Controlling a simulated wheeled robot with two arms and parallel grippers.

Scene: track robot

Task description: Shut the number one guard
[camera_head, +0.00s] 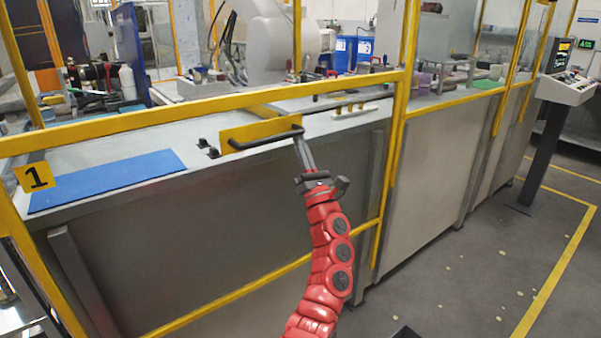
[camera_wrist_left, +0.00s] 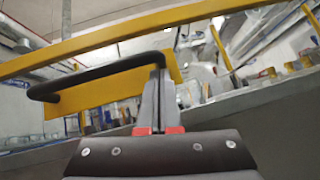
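The number one guard (camera_head: 140,122) is a yellow-framed gate in front of a grey bench, with a yellow "1" plate (camera_head: 35,177) at its left. A black bar handle (camera_head: 262,142) is fixed on a yellow plate on the guard. It also shows in the left wrist view (camera_wrist_left: 95,74). My left gripper (camera_head: 299,138) is at the handle's right end, its fingers close together around the bar (camera_wrist_left: 157,68). The exact contact is partly hidden by the fingers. I cannot tell how far the guard stands from its closed position. My right gripper is not in view.
A blue mat (camera_head: 110,180) and small black parts lie on the bench behind the guard. Yellow posts and further bench panels (camera_head: 435,170) run to the right. A control console (camera_head: 566,88) stands at far right. The grey floor (camera_head: 470,280) at the right is clear.

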